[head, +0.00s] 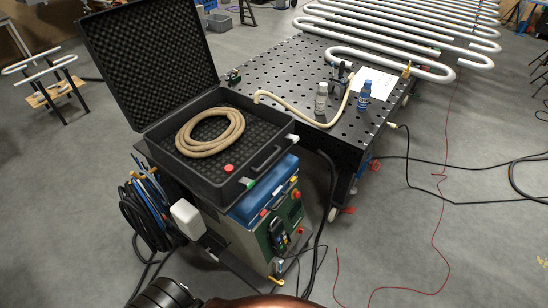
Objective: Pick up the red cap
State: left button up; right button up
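The red cap (229,168) is a small round red disc. It lies on the dark foam in the front part of an open black case (262,164), close to a coiled tan hose (210,131). The cap is fully visible, and nothing touches it from above. Neither of my grippers can be made out in the head view. Only dark and copper-coloured parts of my own body show at the bottom edge.
The case's raised lid (150,55) stands behind it. The case sits on a blue and grey machine (262,205) with cables on its left. A perforated black table (285,65) behind holds two bottles, a hose and white serpentine pipe (390,60). Cables cross the floor at right.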

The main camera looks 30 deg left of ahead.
aim_at(228, 169)
jog(key=z, duration=0.15)
jog(key=i, duration=1.4)
jog(key=u, duration=0.75)
